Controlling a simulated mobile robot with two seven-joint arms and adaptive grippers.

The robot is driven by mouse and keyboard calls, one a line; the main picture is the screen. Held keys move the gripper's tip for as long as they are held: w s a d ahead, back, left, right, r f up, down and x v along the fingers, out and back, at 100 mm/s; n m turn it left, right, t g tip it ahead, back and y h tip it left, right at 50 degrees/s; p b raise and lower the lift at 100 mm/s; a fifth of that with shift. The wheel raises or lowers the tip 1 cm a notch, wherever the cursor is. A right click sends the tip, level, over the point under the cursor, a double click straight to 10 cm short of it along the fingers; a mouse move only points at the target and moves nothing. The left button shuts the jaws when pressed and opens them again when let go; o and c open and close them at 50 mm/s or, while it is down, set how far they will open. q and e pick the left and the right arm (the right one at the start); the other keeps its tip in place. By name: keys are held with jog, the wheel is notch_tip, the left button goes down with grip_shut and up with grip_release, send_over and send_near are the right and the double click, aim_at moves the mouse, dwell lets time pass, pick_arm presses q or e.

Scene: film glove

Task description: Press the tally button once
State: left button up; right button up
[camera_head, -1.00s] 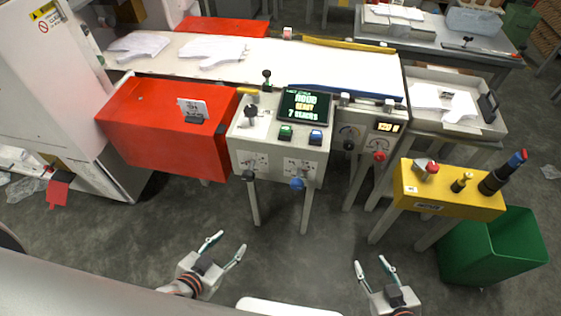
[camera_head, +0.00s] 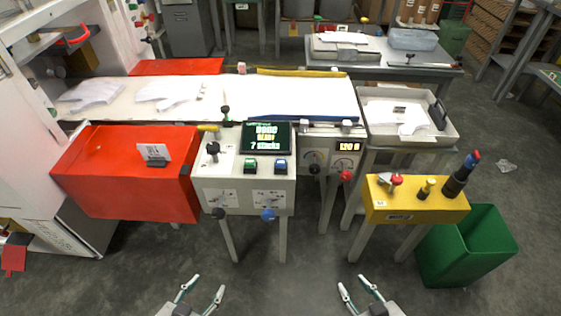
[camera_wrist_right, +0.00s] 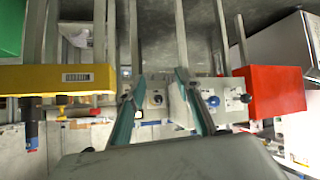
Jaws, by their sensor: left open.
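A grey console (camera_head: 240,200) carries a green button (camera_head: 251,164), a blue button (camera_head: 281,166) and a dark display (camera_head: 266,137) with lit text. I cannot read which button is the tally button. My left gripper (camera_head: 208,283) is open and empty, low in the head view, in front of and below the console. My right gripper (camera_head: 352,283) is open and empty at the bottom, to the right of the left one. In the right wrist view its fingers (camera_wrist_right: 156,85) are apart, with the console seen beyond them. Neither gripper touches anything.
A red box (camera_head: 125,190) stands left of the console. A yellow box (camera_head: 415,204) with a red knob (camera_head: 394,180) stands to the right, above a green bin (camera_head: 466,250). A white conveyor (camera_head: 215,100) with gloves runs behind. The floor in front is clear.

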grip_shut()
jog(key=shift+f, duration=0.1)
dwell(0.9)
